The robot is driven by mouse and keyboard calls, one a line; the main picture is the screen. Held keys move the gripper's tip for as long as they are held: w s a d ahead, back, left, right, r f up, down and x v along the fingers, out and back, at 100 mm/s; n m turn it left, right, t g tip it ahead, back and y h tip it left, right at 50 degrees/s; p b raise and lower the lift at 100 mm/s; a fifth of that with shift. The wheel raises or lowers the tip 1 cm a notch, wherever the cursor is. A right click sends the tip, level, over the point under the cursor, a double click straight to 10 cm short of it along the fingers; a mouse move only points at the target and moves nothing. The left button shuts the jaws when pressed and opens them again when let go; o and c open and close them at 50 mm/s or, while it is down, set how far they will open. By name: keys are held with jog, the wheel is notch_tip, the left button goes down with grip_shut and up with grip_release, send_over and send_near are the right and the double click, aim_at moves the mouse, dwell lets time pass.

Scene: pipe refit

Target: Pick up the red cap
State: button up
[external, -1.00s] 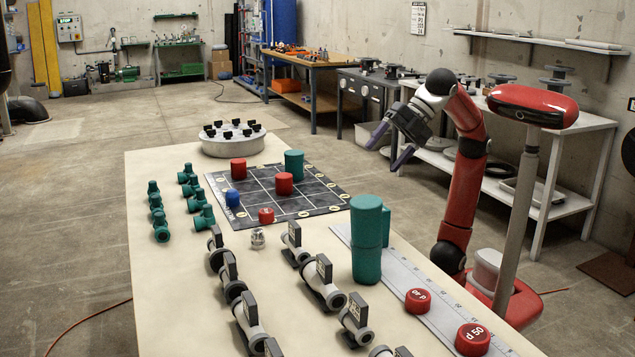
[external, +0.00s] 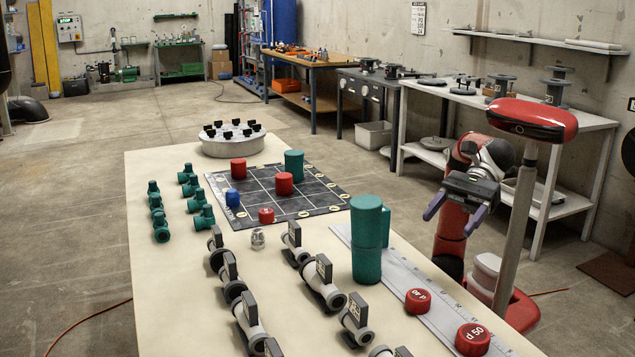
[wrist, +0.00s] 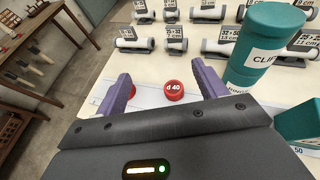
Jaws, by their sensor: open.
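Several red pieces are in view, and I cannot tell which one the task means. A red cap marked d 40 (external: 417,301) sits on the pale ruled strip (external: 447,319) along the table's right edge. A larger red cap marked d 50 (external: 473,339) is nearer the camera. Red cylinders (external: 284,183) stand on the dark grid mat (external: 318,205). My gripper (external: 452,222) is open and empty, up beside the table's right edge. In the wrist view the d 40 cap (wrist: 174,90) shows between the purple fingers (wrist: 160,75), apart from them.
A tall teal container (external: 367,245) stands by the strip and shows at the right in the wrist view (wrist: 268,48). Grey pipe fittings with labels (external: 323,280) stand in rows to its left. Teal fittings (external: 203,218) and a round grey holder (external: 233,143) are farther back.

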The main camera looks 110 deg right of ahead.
send_near(419, 294)
jog(key=shift+w+a+f, duration=0.55)
jog(key=shift+w+a, duration=0.15)
jog(key=shift+w, duration=0.05)
jog(key=x, duration=0.8)
jog(key=shift+w+d+r+b, duration=0.1)
jog(key=shift+d+b, duration=0.2)
jog(key=c, duration=1)
